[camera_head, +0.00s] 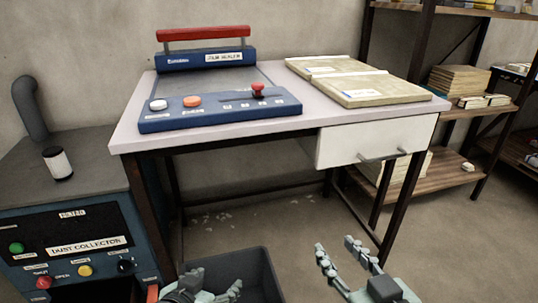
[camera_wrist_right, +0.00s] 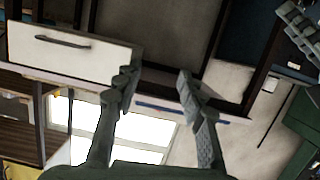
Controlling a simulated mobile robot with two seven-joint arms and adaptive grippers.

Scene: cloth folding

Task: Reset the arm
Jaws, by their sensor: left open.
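My right gripper (camera_head: 337,247) is at the bottom of the head view, in front of the table and below its top. Its fingers are spread and empty. In the right wrist view the right gripper (camera_wrist_right: 156,82) also shows two separated fingers with nothing between them. My left gripper (camera_head: 212,284) is at the bottom of the head view, further left, in front of a dark bin. It is open, and its lower part is cut off by the frame edge. Neither gripper touches the table.
A table (camera_head: 300,128) carries a blue sealer with a red handle (camera_head: 203,33) and flat tan packages (camera_head: 372,88). Its white drawer (camera_head: 372,140) is shut. A dark bin (camera_head: 262,268) stands below. A dust collector (camera_head: 75,245) is at left, a shelf (camera_head: 463,178) at right.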

